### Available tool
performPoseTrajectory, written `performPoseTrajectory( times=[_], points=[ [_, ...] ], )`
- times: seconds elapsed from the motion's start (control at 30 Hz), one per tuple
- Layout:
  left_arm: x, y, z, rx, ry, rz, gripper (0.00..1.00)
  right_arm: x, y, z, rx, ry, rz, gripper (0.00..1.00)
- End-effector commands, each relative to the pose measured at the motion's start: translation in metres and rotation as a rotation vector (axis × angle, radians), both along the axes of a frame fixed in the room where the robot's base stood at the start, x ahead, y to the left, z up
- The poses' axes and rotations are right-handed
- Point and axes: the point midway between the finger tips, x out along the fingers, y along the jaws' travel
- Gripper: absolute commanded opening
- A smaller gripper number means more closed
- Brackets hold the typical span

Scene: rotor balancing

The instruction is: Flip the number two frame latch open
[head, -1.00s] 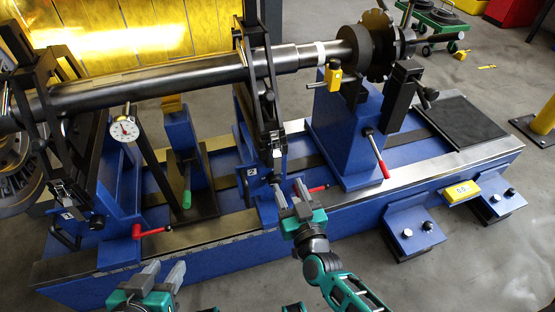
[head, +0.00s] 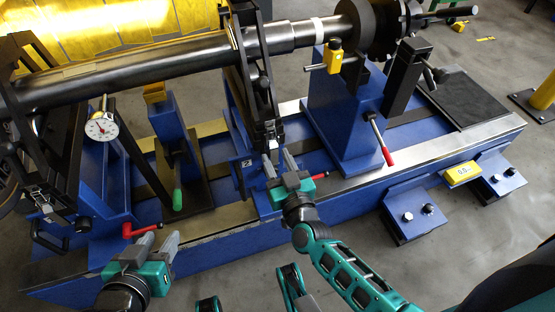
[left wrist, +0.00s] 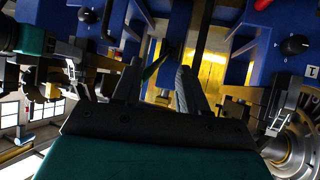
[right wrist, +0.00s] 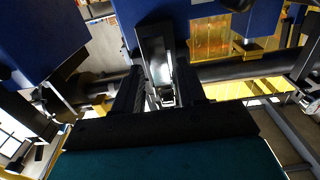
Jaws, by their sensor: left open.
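The number two frame (head: 247,105) is the dark upright frame around the shaft at the middle of the blue bed, with a "2" plate low on its blue stand. Its latch (head: 271,131) is a small metal piece low on the frame's front. My right gripper (head: 279,161) is open just below and in front of the latch. In the right wrist view a bright metal latch part (right wrist: 160,66) shows between and beyond the open fingers; whether they touch it I cannot tell. My left gripper (head: 158,243) is open and empty in front of the bed, near a red-tipped lever.
The long shaft (head: 150,70) crosses above the bed. A dial gauge (head: 101,127) and a green-tipped handle (head: 177,199) stand left of the number two frame. A red-tipped lever (head: 380,140) on the blue pedestal is close right of my right gripper.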

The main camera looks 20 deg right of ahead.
Motion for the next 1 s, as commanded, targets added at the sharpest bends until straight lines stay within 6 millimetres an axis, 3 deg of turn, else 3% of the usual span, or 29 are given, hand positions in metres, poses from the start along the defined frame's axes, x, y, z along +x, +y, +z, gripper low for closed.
performPoseTrajectory(
  times=[0.07, 0.4, 1.0],
  points=[
    [-0.0010, -0.0002, -0.0013, 0.000, 0.003, 0.000, 0.43, 0.0000, 0.0000, 0.0000, 0.000, 0.000, 0.000, 0.32],
    [-0.0036, -0.0006, -0.0040, -0.001, 0.010, -0.001, 0.43, 0.0001, -0.0001, 0.0000, 0.000, 0.000, 0.000, 0.00],
    [-0.0026, -0.0006, 0.0014, -0.002, 0.006, 0.001, 0.43, 0.0003, -0.0035, 0.0022, -0.001, 0.008, 0.000, 0.00]
  ],
)
